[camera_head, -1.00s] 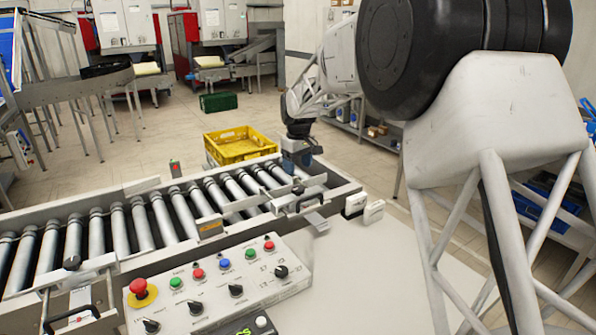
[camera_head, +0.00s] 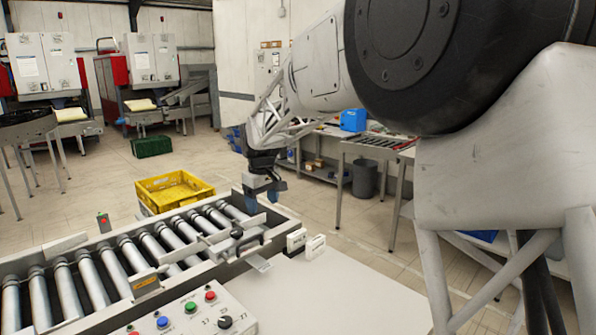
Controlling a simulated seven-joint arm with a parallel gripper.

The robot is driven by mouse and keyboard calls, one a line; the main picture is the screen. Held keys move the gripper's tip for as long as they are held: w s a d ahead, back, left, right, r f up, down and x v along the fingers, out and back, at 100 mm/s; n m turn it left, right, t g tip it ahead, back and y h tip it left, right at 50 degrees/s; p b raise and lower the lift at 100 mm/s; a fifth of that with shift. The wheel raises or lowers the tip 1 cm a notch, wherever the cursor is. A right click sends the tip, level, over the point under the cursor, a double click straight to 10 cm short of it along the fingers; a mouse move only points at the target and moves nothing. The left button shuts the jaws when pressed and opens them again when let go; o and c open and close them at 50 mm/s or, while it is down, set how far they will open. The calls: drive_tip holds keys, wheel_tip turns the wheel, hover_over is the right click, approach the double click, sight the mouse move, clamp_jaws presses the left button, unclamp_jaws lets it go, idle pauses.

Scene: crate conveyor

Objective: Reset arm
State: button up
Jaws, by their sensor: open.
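My gripper (camera_head: 263,199) hangs at the end of my arm, pointing down, above the far right end of the roller conveyor (camera_head: 170,240). Its blue fingertips are apart, and nothing shows between them. The yellow crate (camera_head: 178,197) stands just beyond the conveyor, left of my gripper, and looks empty from here. My gripper does not appear to touch the crate or the conveyor.
A control panel (camera_head: 185,318) with buttons sits at the bottom, partly cut off. Two small white devices (camera_head: 305,243) stand on the table (camera_head: 350,290). A green crate (camera_head: 152,146) lies on the floor behind. A workbench (camera_head: 385,146) stands at the back right.

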drive_tip(key=s+d+r+m+t, duration=0.1)
drive_tip(key=s+d+r+m, duration=0.15)
drive_tip(key=s+d, duration=0.8)
drive_tip(key=s+d+r+m, duration=0.2)
drive_tip(key=s+d+r, duration=0.1)
drive_tip(key=s+d, duration=0.7)
drive_tip(key=s+d+f+m, duration=0.2)
drive_tip(key=s+d+f, duration=0.1)
drive_tip(key=s, duration=0.9)
drive_tip(key=s+d+f+m+t, duration=0.1)
drive_tip(key=s+d+f+m, duration=0.2)
drive_tip(key=s, duration=1)
drive_tip(key=shift+d+f, duration=0.8)
drive_tip(key=shift+d, duration=0.4)
